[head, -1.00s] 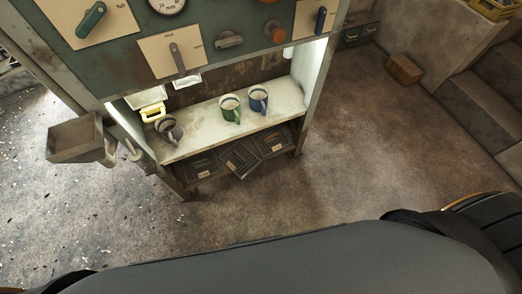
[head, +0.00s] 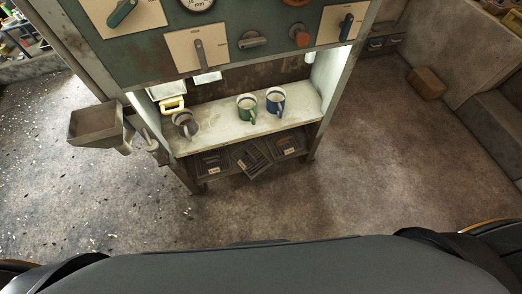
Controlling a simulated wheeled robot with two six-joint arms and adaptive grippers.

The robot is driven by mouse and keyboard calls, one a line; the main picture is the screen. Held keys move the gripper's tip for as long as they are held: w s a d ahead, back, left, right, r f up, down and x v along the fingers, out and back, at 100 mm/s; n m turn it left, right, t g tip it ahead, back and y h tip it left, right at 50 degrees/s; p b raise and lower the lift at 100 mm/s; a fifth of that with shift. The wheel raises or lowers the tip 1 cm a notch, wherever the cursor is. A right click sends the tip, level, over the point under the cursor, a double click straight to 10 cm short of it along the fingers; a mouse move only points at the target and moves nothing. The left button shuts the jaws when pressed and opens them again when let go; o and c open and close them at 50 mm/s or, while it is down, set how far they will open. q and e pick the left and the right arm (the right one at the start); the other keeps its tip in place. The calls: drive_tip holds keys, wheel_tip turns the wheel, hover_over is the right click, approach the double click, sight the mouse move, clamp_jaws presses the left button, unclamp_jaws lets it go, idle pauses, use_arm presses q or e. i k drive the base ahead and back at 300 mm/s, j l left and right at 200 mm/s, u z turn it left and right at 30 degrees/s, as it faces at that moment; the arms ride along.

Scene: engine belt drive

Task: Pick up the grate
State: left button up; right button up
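A dark slatted piece that looks like the grate (head: 250,158) sits on the low shelf under the white shelf of the cabinet. It lies askew between two dark labelled trays, the left tray (head: 212,163) and the right tray (head: 287,144), and its front sticks out past the shelf edge. Whether it rests in or on another tray is too small to tell. Neither of my grippers is in the head view.
A metal hopper (head: 97,125) juts from the cabinet's left side. A brown box (head: 427,83) stands at right. The floor before the cabinet is clear.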

sight(212, 171)
drive_tip(key=i+l, duration=0.2)
drive_tip(key=l, duration=0.15)
drive_tip(key=i+l+u, duration=0.15)
drive_tip(key=l, duration=0.15)
drive_tip(key=i+l, duration=0.2)
drive_tip(key=l, duration=0.15)
drive_tip(key=u, duration=0.05)
